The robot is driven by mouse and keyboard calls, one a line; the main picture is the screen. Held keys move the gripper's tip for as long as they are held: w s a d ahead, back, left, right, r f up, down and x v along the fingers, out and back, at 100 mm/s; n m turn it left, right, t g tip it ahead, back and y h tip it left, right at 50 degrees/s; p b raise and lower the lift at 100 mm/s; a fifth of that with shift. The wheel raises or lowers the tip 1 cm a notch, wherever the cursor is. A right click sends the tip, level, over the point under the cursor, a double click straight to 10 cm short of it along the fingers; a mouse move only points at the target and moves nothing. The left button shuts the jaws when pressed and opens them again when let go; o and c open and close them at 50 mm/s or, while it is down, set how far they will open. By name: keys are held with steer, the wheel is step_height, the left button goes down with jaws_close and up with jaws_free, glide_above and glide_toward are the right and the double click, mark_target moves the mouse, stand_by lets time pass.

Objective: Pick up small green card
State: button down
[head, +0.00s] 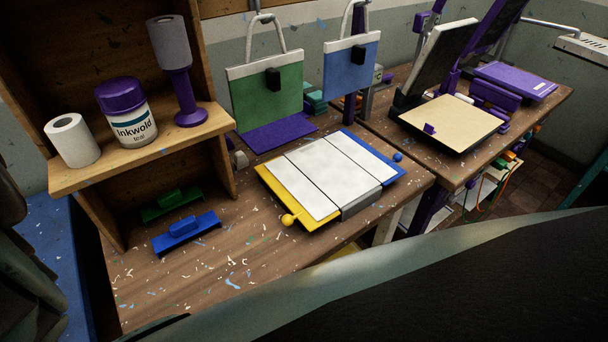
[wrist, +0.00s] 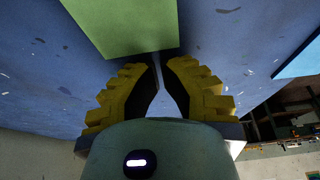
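A flat, plain green card (wrist: 118,22) shows at the top of the wrist view, cut off by the frame's top edge. It is over a speckled blue surface (wrist: 50,75), with a dark band along its lower edge. My gripper (wrist: 160,66) has yellow ribbed fingers with dark inner faces. Its fingertips are close together, with a narrow gap between them, by the card's lower edge. I cannot tell whether they touch or hold the card. My gripper does not show in the head view.
In the head view, a blue surface (head: 55,255) lies left of a wooden bench (head: 210,270). A larger green panel (head: 280,100) hangs behind the bench. In the wrist view, a light-blue flat piece (wrist: 302,60) lies at right.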

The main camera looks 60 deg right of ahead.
steer(key=shift+d, duration=0.1)
steer(key=shift+s+d, duration=0.15)
steer(key=shift+d, duration=0.7)
steer(key=d, duration=0.2)
steer(key=s+d+b, duration=0.1)
steer(key=d, duration=0.1)
steer(key=s+d+b, duration=0.1)
steer(key=shift+s+d+f, duration=0.1)
steer(key=shift+d+f, duration=0.05)
steer(key=shift+d, duration=0.25)
steer(key=shift+s+d+r+b, duration=0.2)
steer(key=shift+s+d+b, duration=0.1)
steer(key=shift+d+b, duration=0.25)
